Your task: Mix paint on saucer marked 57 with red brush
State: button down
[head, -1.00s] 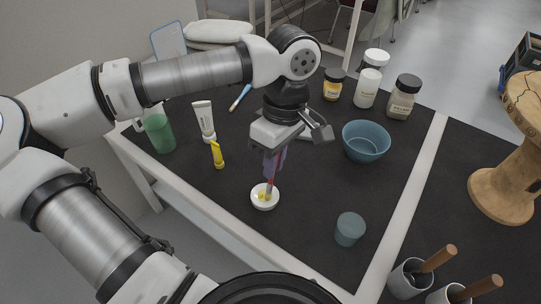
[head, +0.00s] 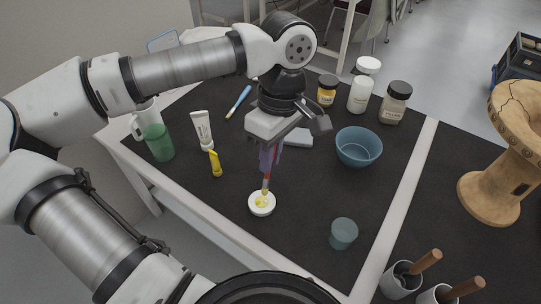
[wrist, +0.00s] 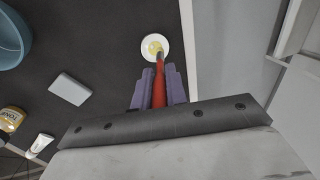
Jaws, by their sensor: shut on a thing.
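The small white saucer (head: 262,211) lies near the front edge of the black table, with yellow paint in it; I cannot read a mark on it. In the wrist view the saucer (wrist: 172,42) is just beyond the fingertips. My gripper (head: 268,160) is shut on the red brush (head: 266,183), which points down. The brush (wrist: 158,88) lies between the two purple fingers in the wrist view. Its tip is at the yellow paint; whether it touches the saucer I cannot tell.
A blue bowl (head: 358,148) and a grey-blue cup (head: 343,234) stand to the right. A white tube (head: 202,130), a yellow tube (head: 216,164), a green container (head: 158,142) and a blue brush (head: 239,101) lie or stand left. Jars (head: 361,92) stand behind. A grey block (head: 298,138) lies behind my gripper.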

jog(key=shift+r, duration=0.15)
jog(key=d+r, duration=0.1)
jog(key=d, duration=0.5)
jog(key=shift+r, duration=0.4)
jog(key=shift+w, duration=0.15)
dwell(0.5)
